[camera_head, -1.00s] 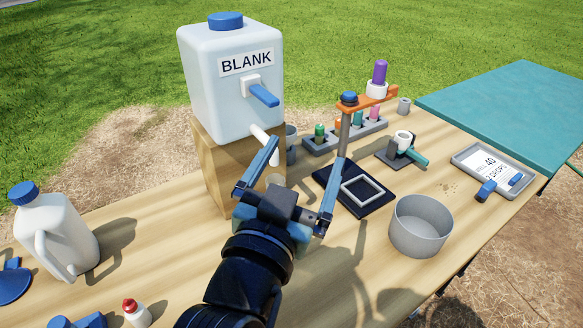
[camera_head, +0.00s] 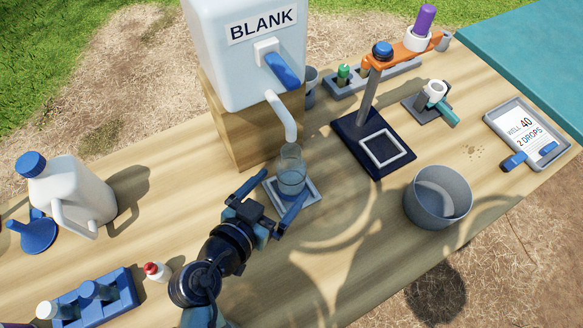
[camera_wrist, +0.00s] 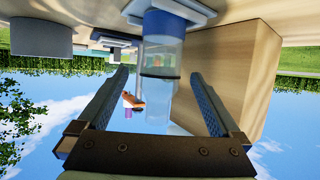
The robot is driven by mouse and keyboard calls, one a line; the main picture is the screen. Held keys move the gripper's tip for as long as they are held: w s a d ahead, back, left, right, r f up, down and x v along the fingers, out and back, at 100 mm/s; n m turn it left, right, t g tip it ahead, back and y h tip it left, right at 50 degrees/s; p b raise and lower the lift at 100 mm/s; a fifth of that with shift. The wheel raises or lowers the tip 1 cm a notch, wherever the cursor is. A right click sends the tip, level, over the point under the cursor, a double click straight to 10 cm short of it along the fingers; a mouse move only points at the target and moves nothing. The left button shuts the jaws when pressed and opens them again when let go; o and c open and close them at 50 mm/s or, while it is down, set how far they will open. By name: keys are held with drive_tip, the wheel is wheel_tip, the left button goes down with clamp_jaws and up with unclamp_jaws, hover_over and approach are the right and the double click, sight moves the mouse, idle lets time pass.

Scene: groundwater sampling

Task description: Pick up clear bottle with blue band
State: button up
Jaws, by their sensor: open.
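The clear bottle (camera_head: 291,164) stands upright on a small pale square pad (camera_head: 312,200) under the spout of the BLANK jug (camera_head: 232,75). Its lower part looks blue. The wrist view is upside down and shows the clear bottle (camera_wrist: 164,55) with its blue part at the top of the picture. My gripper (camera_head: 282,185) is open and empty, low over the table on the near side of the bottle. In the wrist view the bottle lies ahead, between the two fingers of my gripper (camera_wrist: 160,76); contact is not visible.
A wooden block (camera_head: 240,135) under the jug stands close behind the bottle, and the white spout (camera_head: 282,118) hangs just above it. A grey bowl (camera_head: 437,196) and a dark stand (camera_head: 352,140) are to the right. A white jug (camera_head: 75,195) and blue rack (camera_head: 108,300) are left.

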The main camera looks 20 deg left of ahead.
drive_tip(key=x, duration=0.8)
drive_tip(key=shift+w+a+f, duration=0.1)
drive_tip(key=shift+w+f, duration=0.05)
drive_tip(key=shift+f, duration=0.15)
drive_tip(key=shift+c, duration=0.3)
drive_tip(key=c, duration=1.4)
drive_tip(key=shift+o, duration=0.2)
drive_tip(key=shift+r, duration=0.1)
